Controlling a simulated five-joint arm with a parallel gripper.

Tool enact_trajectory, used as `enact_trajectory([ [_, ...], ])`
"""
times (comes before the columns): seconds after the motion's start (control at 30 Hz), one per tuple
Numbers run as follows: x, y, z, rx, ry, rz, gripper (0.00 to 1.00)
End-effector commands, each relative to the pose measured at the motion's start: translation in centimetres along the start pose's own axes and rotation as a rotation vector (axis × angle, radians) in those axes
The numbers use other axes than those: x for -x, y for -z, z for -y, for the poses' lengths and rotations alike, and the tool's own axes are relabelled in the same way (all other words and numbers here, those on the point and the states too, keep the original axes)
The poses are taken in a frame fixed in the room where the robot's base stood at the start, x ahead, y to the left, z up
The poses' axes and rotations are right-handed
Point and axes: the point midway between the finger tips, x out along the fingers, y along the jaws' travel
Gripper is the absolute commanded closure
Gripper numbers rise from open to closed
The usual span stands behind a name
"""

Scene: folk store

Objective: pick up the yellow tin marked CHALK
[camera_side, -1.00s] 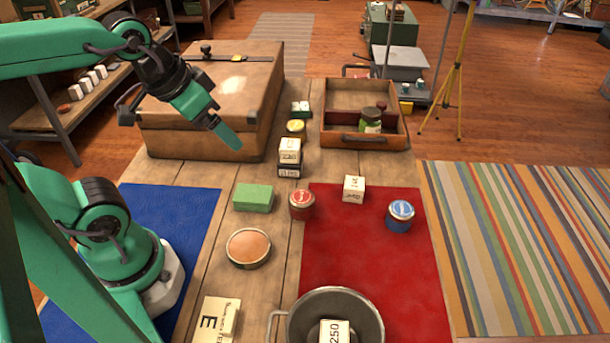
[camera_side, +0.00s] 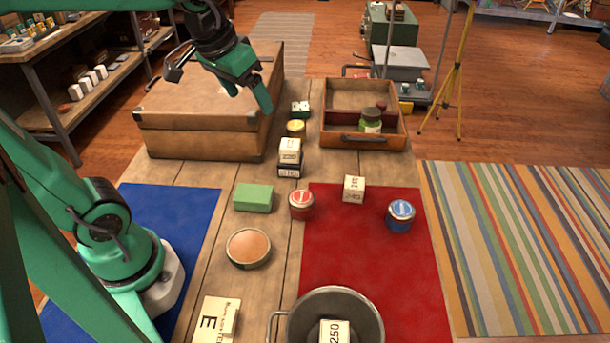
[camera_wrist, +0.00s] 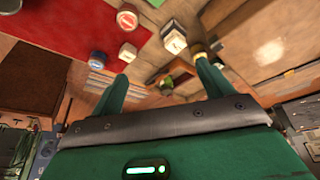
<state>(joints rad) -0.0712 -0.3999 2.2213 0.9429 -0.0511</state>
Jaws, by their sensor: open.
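A small tin with a yellow lid (camera_side: 296,126) stands on the wooden table, behind the stacked boxes and right of the brown case. No lettering on it is readable. In the wrist view, a small yellow patch of it (camera_wrist: 197,49) shows close beside the tip of my right-hand finger. My gripper (camera_side: 250,98) is open and empty, raised above the right part of the case, to the left of and above the yellow tin. Its two green fingers (camera_wrist: 161,70) stand apart in the wrist view.
Two stacked boxes (camera_side: 289,152) stand just in front of the tin. A small green-and-white item (camera_side: 301,108) sits just behind it. The large brown case (camera_side: 200,130) is at left, the open wooden tray (camera_side: 364,138) at right. The red cloth (camera_side: 365,260) is nearer.

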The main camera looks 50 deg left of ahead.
Motion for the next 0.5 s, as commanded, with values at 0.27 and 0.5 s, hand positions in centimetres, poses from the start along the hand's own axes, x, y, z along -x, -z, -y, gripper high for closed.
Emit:
enact_trajectory([
  [0.27,-2.6,5.1,1.4,0.074,0.020,0.073,0.21],
  [0.5,-5.8,9.0,2.9,0.137,0.036,0.132,0.21],
])
